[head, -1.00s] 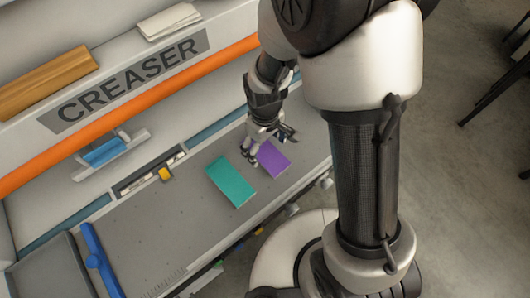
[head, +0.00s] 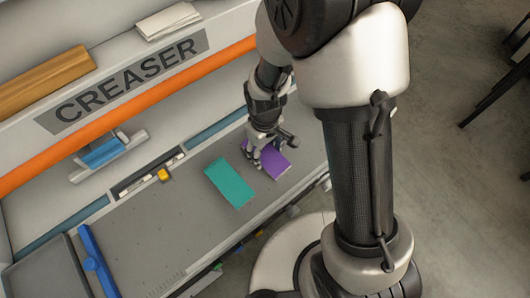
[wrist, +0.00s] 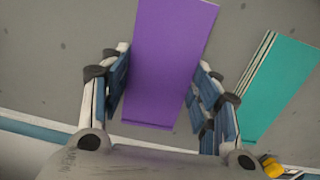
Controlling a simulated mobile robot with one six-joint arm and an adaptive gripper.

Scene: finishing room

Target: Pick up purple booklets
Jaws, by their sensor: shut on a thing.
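The purple booklets (head: 275,164) lie on the grey bed of the creaser, right of a teal booklet stack (head: 230,183). In the wrist view the purple stack (wrist: 168,60) runs up between the fingers of my gripper (wrist: 160,82), one blue-padded finger at each long edge. My gripper (head: 256,161) is shut on the purple booklets, low at the bed; I see no clear gap beneath them. The teal stack (wrist: 282,90) lies apart, just right of the right finger. The underside of the purple booklets is hidden.
The creaser's orange bar (head: 120,122) and labelled panel rise behind the bed. A blue bar (head: 98,262) and grey tray (head: 45,275) are at the lower left. A small yellow block (head: 163,175) sits in a slot. The bed's middle left is clear.

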